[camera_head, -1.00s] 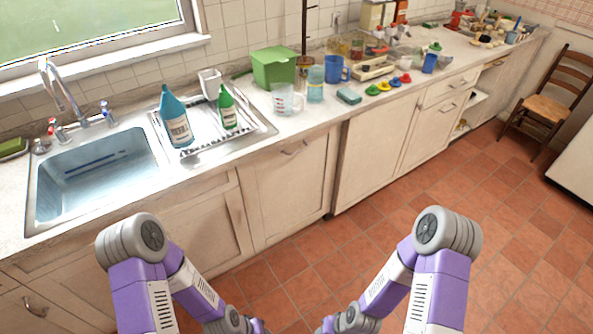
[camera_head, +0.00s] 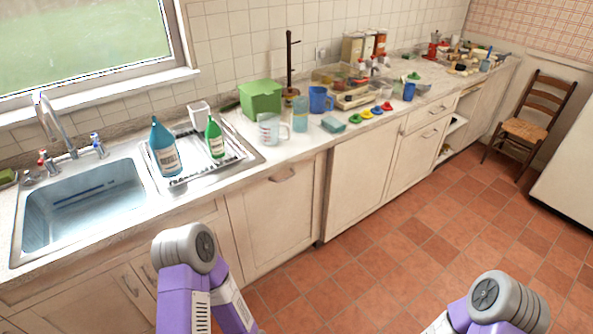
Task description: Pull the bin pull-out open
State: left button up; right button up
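A cream cabinet front (camera_head: 270,220) below the counter, right of the sink, has one horizontal cup-like handle (camera_head: 282,175) near its top edge. It looks like the bin pull-out, though no bin shows. It appears shut, about flush with the fronts beside it. My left arm (camera_head: 190,262) stands in front of the cabinets at the bottom, left of that front. My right arm (camera_head: 500,305) is at the bottom right over the floor. Both grippers are below the picture edge, so their fingers are hidden.
A sink (camera_head: 82,205) and a drying rack (camera_head: 205,158) with bottles are set in the counter. Cups, a green box (camera_head: 260,98) and clutter stand farther right. A wooden chair (camera_head: 530,125) stands at the back right. The tiled floor (camera_head: 400,250) before the cabinets is clear.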

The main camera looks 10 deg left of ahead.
aim_at(273, 217)
jog(key=i, duration=0.5)
jog(key=u, duration=0.9)
